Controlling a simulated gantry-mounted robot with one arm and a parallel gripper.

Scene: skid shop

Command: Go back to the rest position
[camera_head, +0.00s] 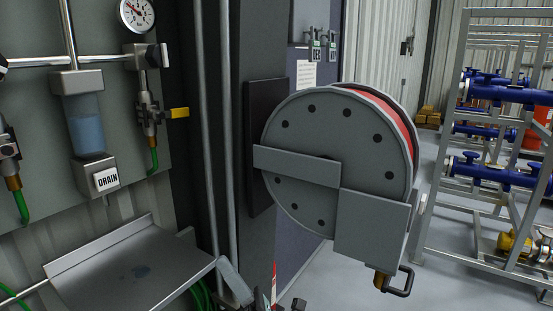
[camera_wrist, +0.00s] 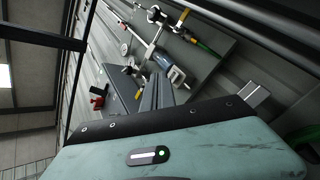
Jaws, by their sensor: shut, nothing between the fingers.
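My gripper (camera_wrist: 158,80) shows in the wrist view beyond its teal body, with its two grey fingers together and nothing between them. Past the fingertips is the wall panel with a clear drain bowl (camera_wrist: 176,75), apart from the fingers as far as I can tell. In the head view the gripper's fingers cannot be made out; only small grey, dark and red parts show at the bottom edge. No separate object of the task is in view.
In the head view a grey hose reel (camera_head: 300,160) juts out at the centre. A metal tray (camera_head: 130,265) and the bowl marked DRAIN (camera_head: 85,125) are at left. A rack (camera_head: 455,110) with blue pipe parts stands at right. Grey floor is open between.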

